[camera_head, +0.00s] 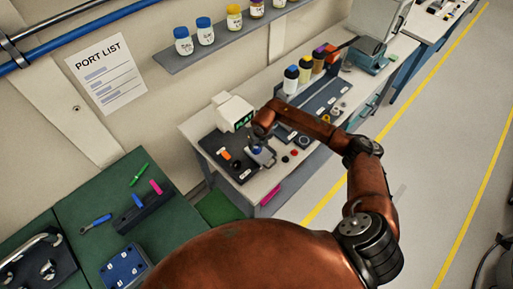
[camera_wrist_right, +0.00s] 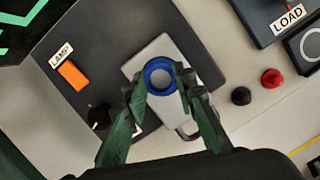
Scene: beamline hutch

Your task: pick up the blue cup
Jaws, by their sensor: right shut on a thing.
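In the head view the blue cup (camera_head: 257,149) is small and partly covered by my right gripper (camera_head: 262,143). The cup is over a light grey plate (camera_wrist_right: 140,62) with a handle-like loop; I cannot tell whether it still touches the plate. My left gripper is not in view.
A dark panel (camera_wrist_right: 60,40) carries an orange switch (camera_wrist_right: 72,75) labelled LAMP and a black knob (camera_wrist_right: 99,117). Black (camera_wrist_right: 241,96) and red (camera_wrist_right: 272,78) knobs stand to the right. A white device (camera_head: 232,111) stands behind. Several capped bottles line the shelf (camera_head: 190,58).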

